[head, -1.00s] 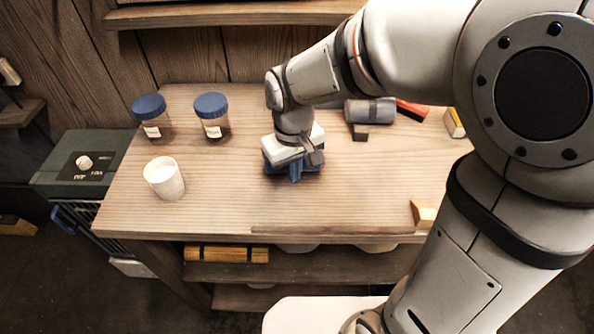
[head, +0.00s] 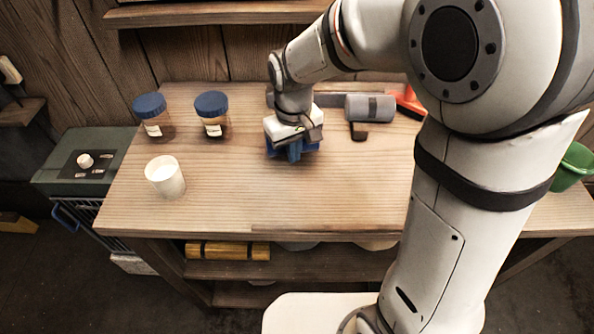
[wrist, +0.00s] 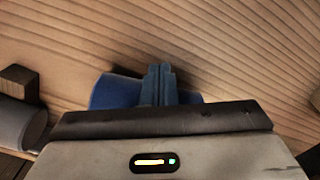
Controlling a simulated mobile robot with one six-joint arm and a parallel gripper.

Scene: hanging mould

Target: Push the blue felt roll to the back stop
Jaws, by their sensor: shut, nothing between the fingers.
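The blue felt roll (wrist: 116,92) lies crosswise on the bench, partly hidden by my gripper in both views. In the head view its blue end (head: 309,146) shows beside the fingers. My gripper (head: 293,157) is shut, empty and pointing down at the roll's near side; its blue fingers (wrist: 158,72) stand close against the roll in the wrist view. Exact contact is hard to tell. A long dark grey bar (head: 332,100), seemingly the back stop, runs along the back of the bench behind the gripper. A bare gap seems to lie between roll and bar.
A grey banded roll (head: 368,108) and a small dark block (head: 358,131) lie to the right, with a red-orange object (head: 409,101) beyond. Two blue-lidded jars (head: 212,115) and a white cup (head: 165,176) stand left. The bench's front middle is clear.

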